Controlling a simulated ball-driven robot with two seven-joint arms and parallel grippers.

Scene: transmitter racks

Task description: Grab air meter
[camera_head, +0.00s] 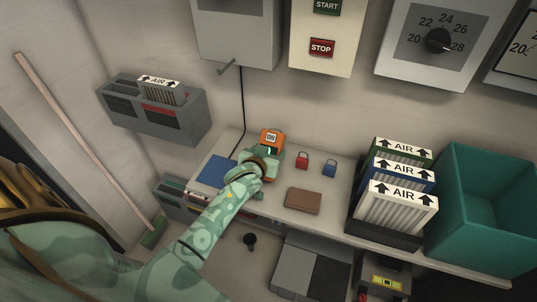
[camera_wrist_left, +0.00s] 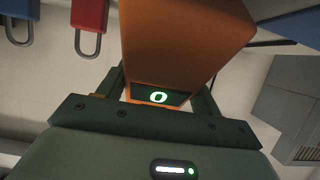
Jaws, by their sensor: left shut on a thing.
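The air meter (camera_head: 272,138) is an orange box with a small white label on it, near the back of the shelf in the head view. In the left wrist view the orange body (camera_wrist_left: 180,45) fills the top middle, with a dark display showing a green "0". My left gripper (camera_head: 265,160) is shut on it, with one finger on each side in the wrist view (camera_wrist_left: 160,95). The gripper and wrist hide the lower part of the meter in the head view. I cannot tell whether the meter touches the shelf. My right gripper is not in view.
A red padlock (camera_head: 302,161) and a blue padlock (camera_head: 329,169) are right of the meter, with a brown wallet-like block (camera_head: 303,201) in front. Air filters (camera_head: 398,206) and a teal bin (camera_head: 480,230) stand farther right. A blue pad (camera_head: 215,171) lies left.

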